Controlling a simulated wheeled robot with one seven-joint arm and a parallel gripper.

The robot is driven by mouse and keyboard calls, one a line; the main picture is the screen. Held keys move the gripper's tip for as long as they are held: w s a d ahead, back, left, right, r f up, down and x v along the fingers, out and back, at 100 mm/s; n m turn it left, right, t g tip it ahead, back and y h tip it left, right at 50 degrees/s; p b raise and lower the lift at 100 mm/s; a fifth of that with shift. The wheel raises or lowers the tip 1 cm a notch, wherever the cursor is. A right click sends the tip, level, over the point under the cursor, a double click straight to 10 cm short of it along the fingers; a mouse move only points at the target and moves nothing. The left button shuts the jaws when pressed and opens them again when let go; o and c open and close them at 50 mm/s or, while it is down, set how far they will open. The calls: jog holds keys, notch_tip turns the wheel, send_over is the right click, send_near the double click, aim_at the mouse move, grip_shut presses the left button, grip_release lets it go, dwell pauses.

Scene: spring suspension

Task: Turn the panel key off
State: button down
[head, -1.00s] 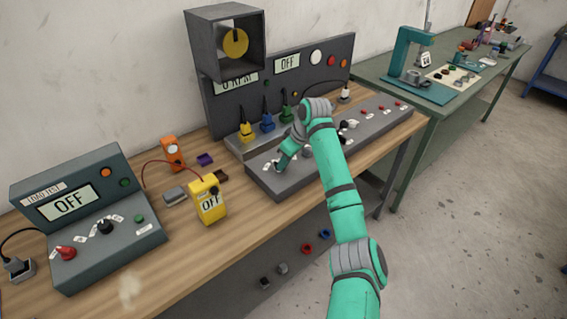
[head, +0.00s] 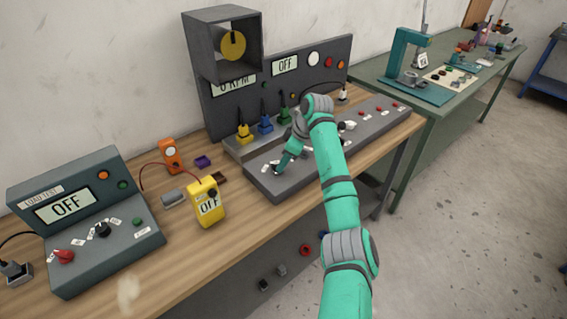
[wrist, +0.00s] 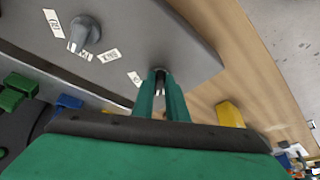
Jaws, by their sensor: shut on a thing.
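The grey sloped control panel (head: 285,188) stands on the wooden bench below the upright display board. My gripper (head: 277,168) reaches down to the panel's left end. In the wrist view my gripper (wrist: 160,82) is shut on a small dark piece, the panel key (wrist: 159,71), close to the panel's edge. The key is mostly hidden by the fingers, so its angle cannot be told. White labels lie beside it on the panel. The board's display (head: 285,64) reads OFF.
A grey knob (wrist: 84,34) sits on the panel near the gripper. Yellow, blue and green plugs stand behind the panel. A yellow meter (head: 207,203) and a load test box (head: 105,238) stand to the left. Bare bench lies in front of the panel.

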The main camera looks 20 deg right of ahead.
jog(key=c, duration=1.8)
grip_release()
jog(key=shift+o, duration=0.2)
jog(key=v, duration=1.1)
